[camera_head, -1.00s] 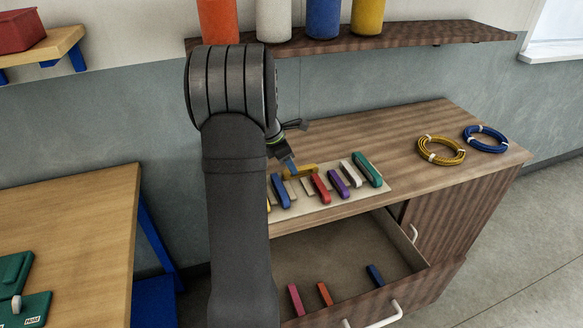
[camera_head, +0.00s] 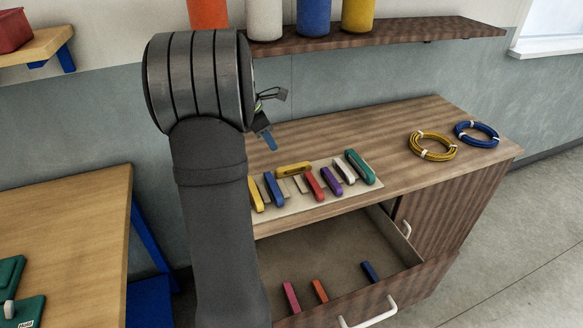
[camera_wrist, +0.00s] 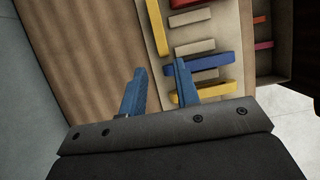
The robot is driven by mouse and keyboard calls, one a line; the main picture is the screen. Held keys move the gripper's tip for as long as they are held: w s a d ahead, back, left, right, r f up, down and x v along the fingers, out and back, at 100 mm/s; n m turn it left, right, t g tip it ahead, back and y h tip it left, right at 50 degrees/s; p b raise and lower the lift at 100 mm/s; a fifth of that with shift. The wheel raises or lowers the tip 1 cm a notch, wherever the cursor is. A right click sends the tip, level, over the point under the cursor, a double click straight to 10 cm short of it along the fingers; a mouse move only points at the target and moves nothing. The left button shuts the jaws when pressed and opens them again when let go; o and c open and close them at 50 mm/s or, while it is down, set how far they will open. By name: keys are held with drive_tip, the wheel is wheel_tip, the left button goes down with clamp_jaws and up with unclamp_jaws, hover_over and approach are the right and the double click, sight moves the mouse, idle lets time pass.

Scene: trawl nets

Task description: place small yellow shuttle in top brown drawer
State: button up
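Two yellow shuttles are in view. One yellow shuttle (camera_head: 294,170) lies crosswise at the back of the pale board, and in the wrist view it (camera_wrist: 158,27) is upper centre. The other yellow shuttle (camera_head: 256,195) is at the board's left end, and in the wrist view it (camera_wrist: 210,92) is lowest. I cannot tell which counts as small. My gripper (camera_head: 268,138) is above the counter, behind and left of the board. In the wrist view its blue fingers (camera_wrist: 160,66) stand apart with nothing between them. The top brown drawer (camera_head: 345,255) is pulled open, part hidden by my arm.
Blue, red, purple, white and green shuttles stand on the board (camera_head: 310,202). Pink, orange and blue shuttles lie in the drawer. A yellow coil (camera_head: 432,146) and a blue coil (camera_head: 477,134) lie on the counter's right. A shelf (camera_head: 400,36) with spools hangs above.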

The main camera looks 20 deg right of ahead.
wheel_tip(320, 180, up, 4)
drive_tip(key=d, duration=0.3)
hover_over(300, 164)
drive_tip(key=a, duration=0.2)
wheel_tip(300, 164, down, 11)
drive_tip(key=shift+a+r, duration=0.15)
drive_tip(key=shift+r, duration=0.05)
drive_tip(key=x, duration=0.5)
drive_tip(key=shift+s+f, duration=0.1)
clamp_jaws()
